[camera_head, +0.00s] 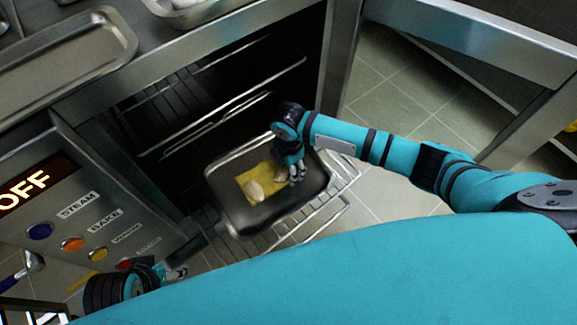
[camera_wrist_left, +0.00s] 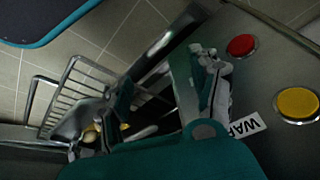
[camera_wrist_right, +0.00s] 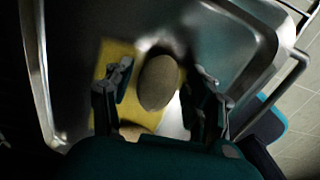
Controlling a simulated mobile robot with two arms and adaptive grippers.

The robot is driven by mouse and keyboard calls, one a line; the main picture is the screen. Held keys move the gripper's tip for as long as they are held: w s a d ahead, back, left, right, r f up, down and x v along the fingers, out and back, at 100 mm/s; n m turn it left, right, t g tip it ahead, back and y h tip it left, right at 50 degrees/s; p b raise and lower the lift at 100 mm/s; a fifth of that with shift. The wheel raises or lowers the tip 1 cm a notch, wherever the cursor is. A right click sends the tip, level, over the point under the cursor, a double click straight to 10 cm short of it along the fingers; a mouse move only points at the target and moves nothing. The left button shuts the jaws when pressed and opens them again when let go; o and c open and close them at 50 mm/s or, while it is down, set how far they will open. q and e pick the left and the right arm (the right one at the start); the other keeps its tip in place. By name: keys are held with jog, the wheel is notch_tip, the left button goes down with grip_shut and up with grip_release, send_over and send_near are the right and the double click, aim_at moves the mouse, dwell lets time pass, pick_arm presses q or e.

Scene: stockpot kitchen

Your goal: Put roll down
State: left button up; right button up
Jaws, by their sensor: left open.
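A dark metal tray (camera_head: 222,180) sits on a pulled-out oven rack, with a yellow sheet (camera_head: 248,177) lying in it. One pale roll (camera_head: 253,190) rests on the sheet. My right gripper (camera_head: 297,172) is low over the tray's right part. In the right wrist view its fingers stand apart on either side of a brown roll (camera_wrist_right: 158,82), with visible gaps, and the roll lies over the yellow sheet (camera_wrist_right: 107,68). Another roll (camera_wrist_right: 132,131) is partly hidden by my wrist. My left gripper (camera_head: 178,272) is open and empty beside the control panel (camera_wrist_left: 265,75).
The oven rack (camera_head: 300,228) sticks out of the open oven. Another rack (camera_head: 240,75) is inside above. The open oven door (camera_head: 470,38) stands to the right. Metal trays (camera_head: 65,58) lie on the counter at upper left. Tiled floor (camera_head: 400,95) is beyond.

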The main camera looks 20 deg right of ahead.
jog(key=shift+o, duration=0.3)
jog(key=shift+r, duration=0.55)
pick_arm(q)
notch_tip(320, 180, down, 12)
jog(key=p, duration=0.3)
jog(key=shift+w+d+f+g, duration=0.15)
jog(key=shift+w+f+g, duration=0.05)
jog(key=shift+g, duration=0.1)
pick_arm(e)
notch_tip(320, 180, up, 11)
jog(key=shift+r, duration=0.15)
